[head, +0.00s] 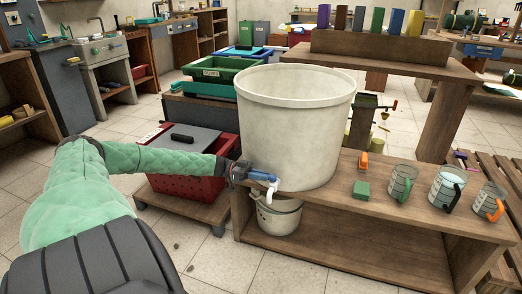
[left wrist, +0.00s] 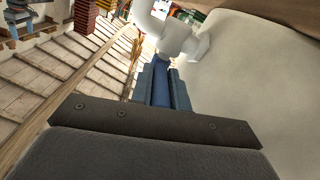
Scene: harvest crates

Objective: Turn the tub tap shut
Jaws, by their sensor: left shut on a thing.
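The large off-white tub (head: 295,125) stands at the left end of a wooden bench. Its white tap (head: 271,188) sticks out low on the tub's near side, and also shows in the left wrist view (left wrist: 182,38). My left gripper (head: 256,175) reaches in from the left and is shut on the tap's blue lever (left wrist: 160,90). The lever lies roughly sideways in the head view, partly hidden by the fingers. A whitish bucket (head: 278,218) stands below the tap on the lower shelf. I cannot tell whether water runs. My right gripper is out of view.
A red crate (head: 195,175) with a grey lid stands close beside my left forearm. Tiled floor is clear in front.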

